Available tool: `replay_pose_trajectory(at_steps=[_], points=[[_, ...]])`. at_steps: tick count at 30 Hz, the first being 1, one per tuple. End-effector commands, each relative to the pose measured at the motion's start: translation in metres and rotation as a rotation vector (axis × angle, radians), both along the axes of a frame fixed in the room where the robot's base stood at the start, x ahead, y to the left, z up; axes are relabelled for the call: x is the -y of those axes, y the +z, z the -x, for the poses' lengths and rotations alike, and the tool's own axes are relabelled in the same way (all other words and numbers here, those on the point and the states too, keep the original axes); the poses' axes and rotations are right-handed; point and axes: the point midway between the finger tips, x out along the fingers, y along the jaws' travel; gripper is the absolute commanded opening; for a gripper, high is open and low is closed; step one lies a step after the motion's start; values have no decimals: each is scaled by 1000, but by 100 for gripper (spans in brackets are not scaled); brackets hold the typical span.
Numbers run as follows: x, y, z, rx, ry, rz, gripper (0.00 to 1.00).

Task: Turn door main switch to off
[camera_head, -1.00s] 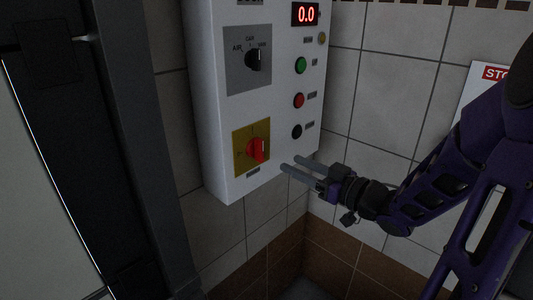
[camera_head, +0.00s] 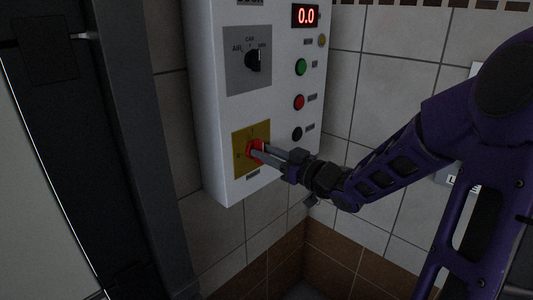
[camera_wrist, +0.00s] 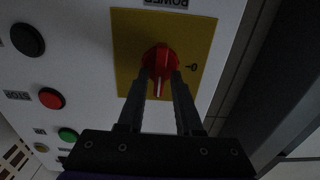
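The red rotary switch (camera_wrist: 160,60) sits on a yellow plate (camera_wrist: 125,45) marked POWER at the bottom of the control panel. The wrist view shows it upside down, with the white-marked handle pointing down in the picture and a 0 mark to the right. In the head view the switch (camera_head: 250,145) is partly hidden by my fingers. My gripper (camera_head: 256,153) is at the switch. In the wrist view its two fingers (camera_wrist: 159,80) stand apart, one on each side of the handle. A thin gap seems to show, and contact is unclear.
The white panel (camera_head: 225,185) also carries a grey selector plate (camera_head: 235,80), a green button (camera_head: 300,67), a red button (camera_head: 299,102), a black button (camera_head: 297,134) and a display (camera_head: 305,15). A dark frame stands left; a tiled wall is right.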

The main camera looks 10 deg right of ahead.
Motion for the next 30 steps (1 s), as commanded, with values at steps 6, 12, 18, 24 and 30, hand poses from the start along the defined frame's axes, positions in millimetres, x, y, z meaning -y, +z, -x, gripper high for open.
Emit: replay_pose_trajectory(at_steps=[6, 12, 18, 24, 30], points=[[0, 0, 0, 0, 0, 0, 0], [0, 0, 0, 0, 0, 0, 0], [0, -1, 0, 9, 1, 14, 0], [-1, -2, 1, 53, 2, 80, 0], [-2, -3, 1, 138, 2, 205, 0]])
